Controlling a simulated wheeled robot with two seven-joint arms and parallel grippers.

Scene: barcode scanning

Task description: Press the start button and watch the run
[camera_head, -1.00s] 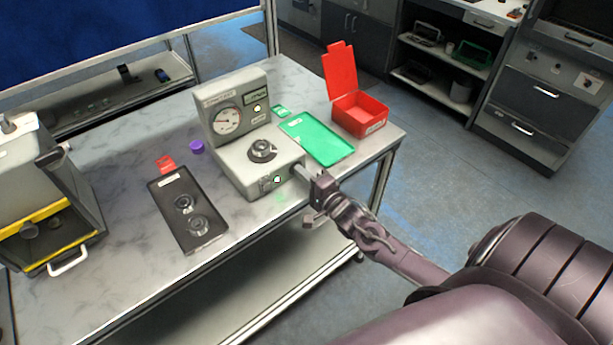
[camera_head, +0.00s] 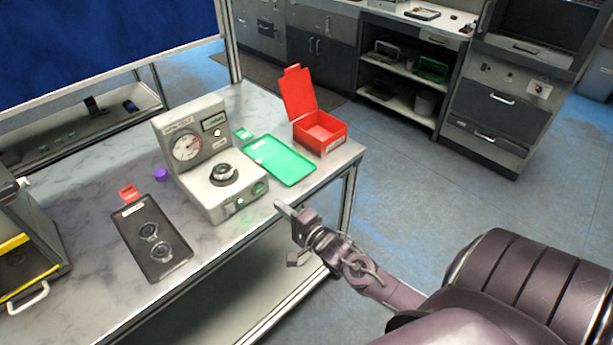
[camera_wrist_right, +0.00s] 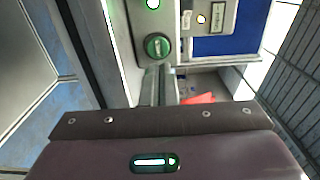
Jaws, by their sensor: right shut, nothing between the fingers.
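The grey tester (camera_head: 205,197) stands on the marble-patterned table, with a dial gauge (camera_head: 187,147) and a small label screen (camera_head: 214,122) on its upright back. A round dark part (camera_head: 223,174) sits on its platform. A green round button (camera_head: 259,188) is on its front, right of a small lit lamp (camera_head: 239,202); the button also shows in the right wrist view (camera_wrist_right: 157,46). Another lit lamp (camera_head: 217,132) is on the upright. My right gripper (camera_head: 281,206) is shut and empty, just in front of the button and apart from it in the head view. My left gripper is out of view.
A black tray (camera_head: 160,268) with two round parts lies left of the tester. A green tray (camera_head: 284,170) and an open red box (camera_head: 323,140) are to its right. A purple cap (camera_head: 160,174) lies nearby. A yellow-edged machine (camera_head: 18,243) stands far left.

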